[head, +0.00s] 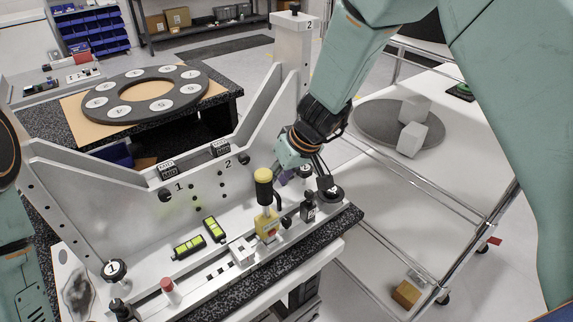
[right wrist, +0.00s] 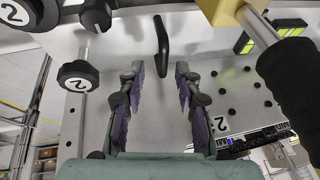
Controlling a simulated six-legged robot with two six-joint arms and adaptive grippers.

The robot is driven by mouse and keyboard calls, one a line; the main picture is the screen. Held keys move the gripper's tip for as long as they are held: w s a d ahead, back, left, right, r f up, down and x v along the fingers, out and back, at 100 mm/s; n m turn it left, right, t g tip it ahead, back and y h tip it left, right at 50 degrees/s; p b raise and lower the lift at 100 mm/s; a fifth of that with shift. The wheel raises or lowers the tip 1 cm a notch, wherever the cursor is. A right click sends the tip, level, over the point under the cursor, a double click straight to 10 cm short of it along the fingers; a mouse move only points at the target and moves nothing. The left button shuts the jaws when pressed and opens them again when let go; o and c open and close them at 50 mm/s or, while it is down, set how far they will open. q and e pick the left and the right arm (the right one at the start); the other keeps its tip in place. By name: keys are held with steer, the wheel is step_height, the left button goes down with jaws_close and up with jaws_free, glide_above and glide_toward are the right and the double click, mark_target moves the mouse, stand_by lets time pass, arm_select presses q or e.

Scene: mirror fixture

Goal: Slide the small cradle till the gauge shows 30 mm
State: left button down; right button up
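A small white block (head: 242,250), possibly the small cradle, sits by a black-and-white scale strip (head: 218,268) on the fixture's front ledge. Two small dark gauges, 1 (head: 168,170) and 2 (head: 220,148), are on the upright plate; their digits are too small to read. Gauge 2 also shows at the lower right of the right wrist view (right wrist: 255,140). My right gripper (head: 300,172) is over the fixture's right end, behind the yellow clamp. In the wrist view it is open and empty (right wrist: 160,72), with a black lever (right wrist: 162,45) beyond its fingertips. My left gripper is out of view.
A yellow-topped clamp (head: 266,205) stands close to my right gripper. Knob 2 (head: 328,187) is to its right, knob 1 (head: 115,270) at the far left. A wheeled cart (head: 450,130) stands right.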

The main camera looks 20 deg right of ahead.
steer(key=v, duration=1)
steer(key=shift+d+r, duration=0.3)
steer(key=shift+s, duration=0.2)
